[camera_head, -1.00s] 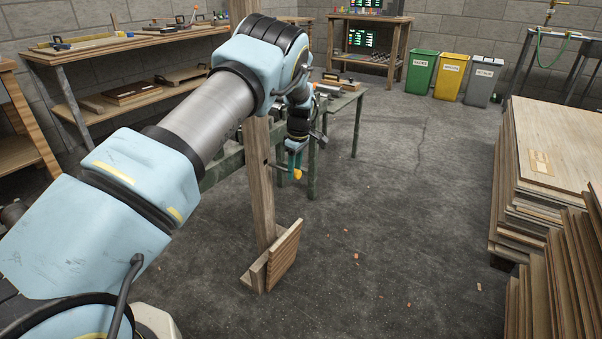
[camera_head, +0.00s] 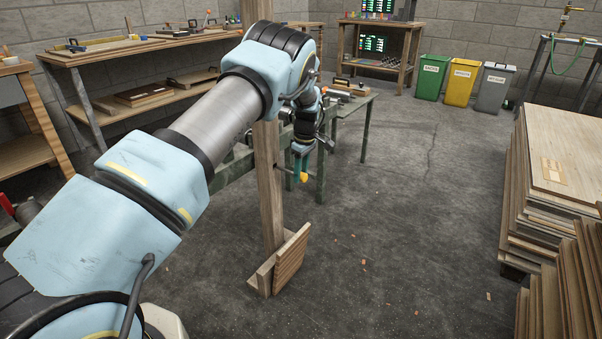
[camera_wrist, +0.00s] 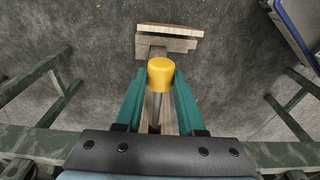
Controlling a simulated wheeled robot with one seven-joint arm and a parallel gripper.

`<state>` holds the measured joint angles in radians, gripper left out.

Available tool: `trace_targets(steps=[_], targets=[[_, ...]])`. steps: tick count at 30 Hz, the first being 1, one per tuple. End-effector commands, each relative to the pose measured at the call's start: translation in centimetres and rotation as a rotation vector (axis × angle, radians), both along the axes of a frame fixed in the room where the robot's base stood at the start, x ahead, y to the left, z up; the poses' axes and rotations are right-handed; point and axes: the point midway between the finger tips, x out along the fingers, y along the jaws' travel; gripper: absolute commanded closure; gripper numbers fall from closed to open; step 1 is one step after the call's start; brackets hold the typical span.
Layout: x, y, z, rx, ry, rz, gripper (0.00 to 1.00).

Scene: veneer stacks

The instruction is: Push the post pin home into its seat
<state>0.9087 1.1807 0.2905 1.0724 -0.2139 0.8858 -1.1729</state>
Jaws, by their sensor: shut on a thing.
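My gripper (camera_head: 302,166) has teal fingers and points down, to the right of the wooden post (camera_head: 270,195) in the head view. It is shut on the post pin, whose yellow head (camera_wrist: 160,74) shows between the fingertips in the wrist view. The yellow head also shows below the fingers in the head view (camera_head: 303,178). I cannot make out the pin's seat.
A slanted board (camera_head: 291,258) leans at the post's foot. A green metal bench (camera_head: 350,108) stands behind the gripper. Veneer stacks (camera_head: 545,215) are at the right, with bins (camera_head: 432,78) at the back. The floor between post and stacks is mostly clear, with small scraps.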

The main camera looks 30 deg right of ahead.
Motion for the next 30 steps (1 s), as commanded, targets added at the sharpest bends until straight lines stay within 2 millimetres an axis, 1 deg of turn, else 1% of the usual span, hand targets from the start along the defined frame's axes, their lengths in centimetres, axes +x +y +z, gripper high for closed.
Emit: trace_targets(steps=[8, 30], targets=[[0.0, 0.0, 0.0, 0.000, 0.000, 0.000, 1.00], [1.8, 1.0, 0.0, 0.000, 0.000, 0.000, 1.00]])
